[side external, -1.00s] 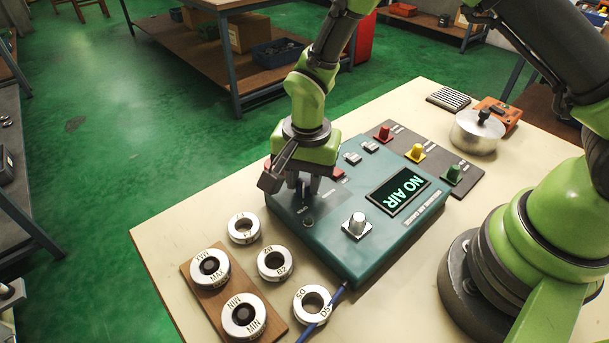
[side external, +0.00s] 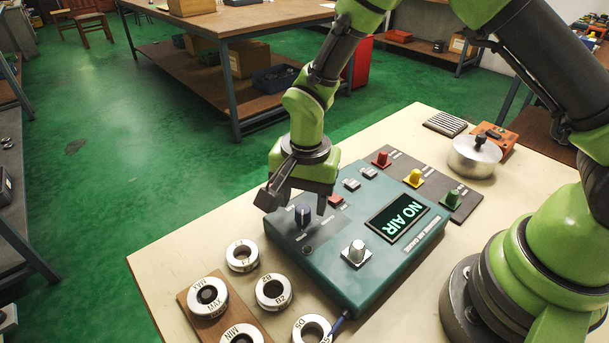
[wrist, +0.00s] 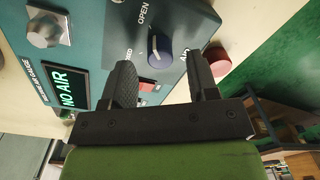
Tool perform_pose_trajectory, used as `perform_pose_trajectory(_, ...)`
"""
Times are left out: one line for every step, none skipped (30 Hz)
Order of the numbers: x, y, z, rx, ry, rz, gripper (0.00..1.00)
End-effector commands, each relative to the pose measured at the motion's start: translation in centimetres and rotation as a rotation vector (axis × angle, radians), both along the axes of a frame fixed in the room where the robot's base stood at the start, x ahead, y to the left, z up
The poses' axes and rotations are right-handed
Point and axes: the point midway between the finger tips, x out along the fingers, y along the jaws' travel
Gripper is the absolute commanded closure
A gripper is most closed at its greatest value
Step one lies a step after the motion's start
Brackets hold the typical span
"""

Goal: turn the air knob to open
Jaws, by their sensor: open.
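The air knob is a dark blue knob (side external: 303,216) standing on the near-left dark panel of the teal gauge box (side external: 345,267). In the wrist view the knob (wrist: 160,51) shows a pale line on top, running roughly toward the OPEN label; the other label is partly hidden by a finger. The gauge display (side external: 397,218) reads NO AIR. My gripper (side external: 300,200) is open and empty, its fingers apart just above and behind the knob. In the wrist view the knob lies beyond the gap between the fingertips (wrist: 164,68), clear of both.
A silver knob (side external: 356,252) and a red button (side external: 336,198) are on the box. Red, yellow and green knobs (side external: 414,178) stand behind it. Several metal rings (side external: 274,290) lie in front, some on a wooden board (side external: 262,322). A lidded metal pot (side external: 474,156) stands back right.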

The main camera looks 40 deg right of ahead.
Motion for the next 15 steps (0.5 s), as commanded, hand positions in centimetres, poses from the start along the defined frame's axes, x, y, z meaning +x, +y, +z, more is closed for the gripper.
perform_pose_trajectory(0.0,0.0,1.1,0.001,-0.005,0.0,0.46)
perform_pose_trajectory(0.1,0.0,1.7,0.002,-0.006,0.002,0.46)
perform_pose_trajectory(0.0,0.0,2.6,0.002,-0.007,0.002,0.46)
perform_pose_trajectory(0.0,0.0,3.2,0.002,-0.007,0.0,0.46)
perform_pose_trajectory(0.0,-0.1,3.8,0.002,-0.006,0.0,0.46)
perform_pose_trajectory(0.0,-0.1,4.6,0.002,-0.006,0.001,0.46)
perform_pose_trajectory(-0.1,-0.1,5.2,0.002,-0.006,0.002,0.46)
perform_pose_trajectory(-0.1,-0.1,5.7,0.001,-0.005,0.001,0.46)
perform_pose_trajectory(-0.1,-0.1,6.3,0.002,-0.005,0.0,0.46)
perform_pose_trajectory(-0.1,-0.1,6.7,0.001,-0.005,0.001,0.46)
perform_pose_trajectory(-0.1,-0.1,7.0,0.001,-0.004,0.001,0.46)
perform_pose_trajectory(-0.2,-0.1,7.4,0.001,-0.004,0.001,0.46)
perform_pose_trajectory(-0.2,-0.1,7.6,0.0,-0.002,0.001,0.46)
perform_pose_trajectory(-0.2,-0.1,7.8,0.0,-0.002,0.001,0.46)
perform_pose_trajectory(-0.2,-0.1,8.0,0.001,-0.001,0.001,0.46)
